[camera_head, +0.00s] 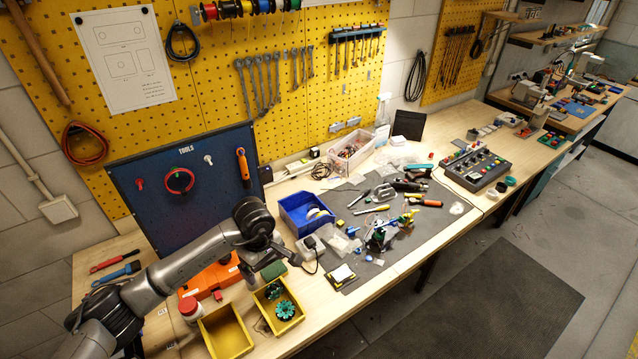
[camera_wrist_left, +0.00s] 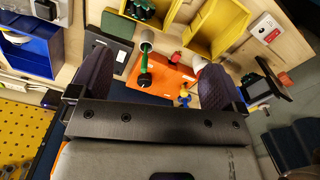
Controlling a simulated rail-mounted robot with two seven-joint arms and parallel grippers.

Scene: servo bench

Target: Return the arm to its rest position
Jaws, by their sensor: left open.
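My left arm (camera_head: 185,268) comes in from the lower left in the head view and reaches over the near left part of the bench. Its gripper (camera_head: 252,274) hangs below the wrist, partly hidden by the arm. In the left wrist view the left gripper (camera_wrist_left: 155,65) has its two dark fingers wide apart with nothing held between them. An orange case (camera_wrist_left: 165,80) with a green-handled tool (camera_wrist_left: 144,68) lies on the bench beyond the fingers. My right gripper is in neither view.
Two yellow bins (camera_head: 226,332) stand by the near edge; one holds green parts (camera_head: 285,309). A blue bin (camera_head: 300,216) stands behind them. A blue tool panel (camera_head: 150,205) rises behind the arm. A grey mat (camera_head: 405,240) carries scattered tools. The floor in front is clear.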

